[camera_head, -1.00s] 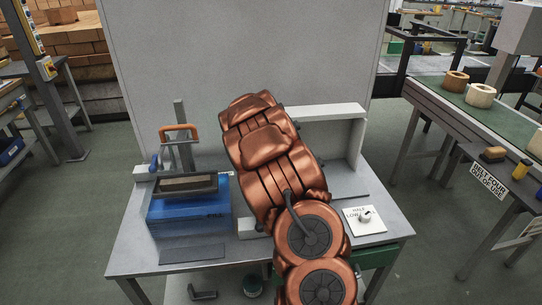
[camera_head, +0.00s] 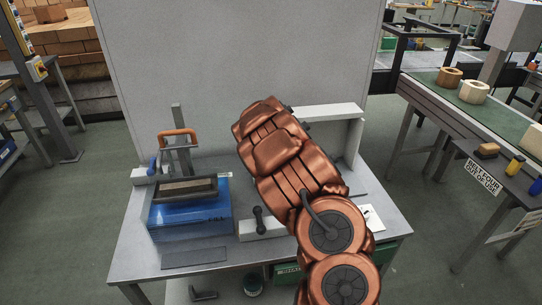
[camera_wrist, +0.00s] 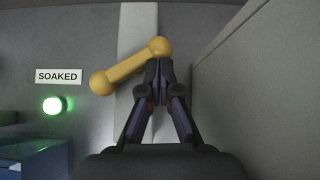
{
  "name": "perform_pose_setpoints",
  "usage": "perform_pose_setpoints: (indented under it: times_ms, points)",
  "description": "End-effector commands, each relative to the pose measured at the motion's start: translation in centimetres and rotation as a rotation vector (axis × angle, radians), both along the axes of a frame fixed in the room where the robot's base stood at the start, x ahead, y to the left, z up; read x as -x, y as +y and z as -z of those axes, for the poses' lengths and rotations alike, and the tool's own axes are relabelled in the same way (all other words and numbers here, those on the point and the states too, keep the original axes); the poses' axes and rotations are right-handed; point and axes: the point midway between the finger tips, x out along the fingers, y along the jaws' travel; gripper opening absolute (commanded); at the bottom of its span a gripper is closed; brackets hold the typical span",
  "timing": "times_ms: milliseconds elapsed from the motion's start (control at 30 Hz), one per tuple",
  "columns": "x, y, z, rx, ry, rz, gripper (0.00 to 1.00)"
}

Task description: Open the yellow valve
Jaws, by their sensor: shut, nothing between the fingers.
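The yellow valve (camera_wrist: 130,67) shows in the wrist view as a bar with rounded ends, slanting from lower left to upper right against a pale upright strip. My gripper (camera_wrist: 158,66) is shut and empty. Its fingertips are just below the bar's upper right end; I cannot tell whether they touch it. In the head view my copper arm reaches over the bench, and both the valve and my gripper are hidden behind it.
A blue tank (camera_head: 190,218) stands on the left of the bench (camera_head: 135,255). A dark lever (camera_head: 259,219) sits on a pale block beside my arm. A green light (camera_wrist: 54,105) glows under a "SOAKED" label (camera_wrist: 58,76). A grey wall rises close on the wrist view's right.

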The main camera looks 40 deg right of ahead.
Motion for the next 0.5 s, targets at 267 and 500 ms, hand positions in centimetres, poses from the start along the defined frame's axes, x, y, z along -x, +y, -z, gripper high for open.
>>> perform_pose_setpoints:
  times_ms: [267,500]
  points:
    - [-0.04,-0.42,0.06,0.0,0.001,0.004,0.0]
    - [0.02,-0.52,0.12,0.0,0.002,0.006,0.0]
